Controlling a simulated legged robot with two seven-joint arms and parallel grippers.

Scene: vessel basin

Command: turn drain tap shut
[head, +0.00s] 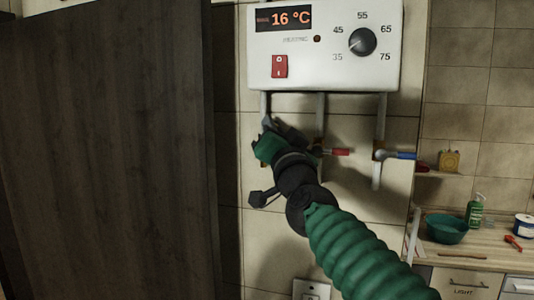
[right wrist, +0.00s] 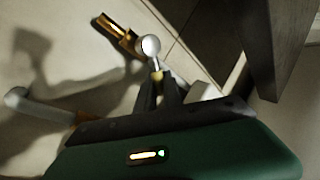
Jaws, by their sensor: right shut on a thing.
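My right gripper (head: 272,138) reaches up to the left pipe under the white water heater (head: 325,70). In the head view its green and black body hides most of the tap there. In the right wrist view my two dark fingers (right wrist: 157,88) are shut on the drain tap's slim handle, with a round pale end (right wrist: 150,46) just beyond them. A brass-coloured piece (right wrist: 118,33) lies farther off against the wall. How far the tap is turned cannot be told. My left gripper is not in view.
A red-handled tap (head: 338,152) is close right of my gripper, and a blue-handled tap (head: 402,155) farther right. A dark wooden panel (head: 105,150) fills the left. A counter with a green bowl (head: 446,228) and a soap bottle (head: 475,210) is at lower right.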

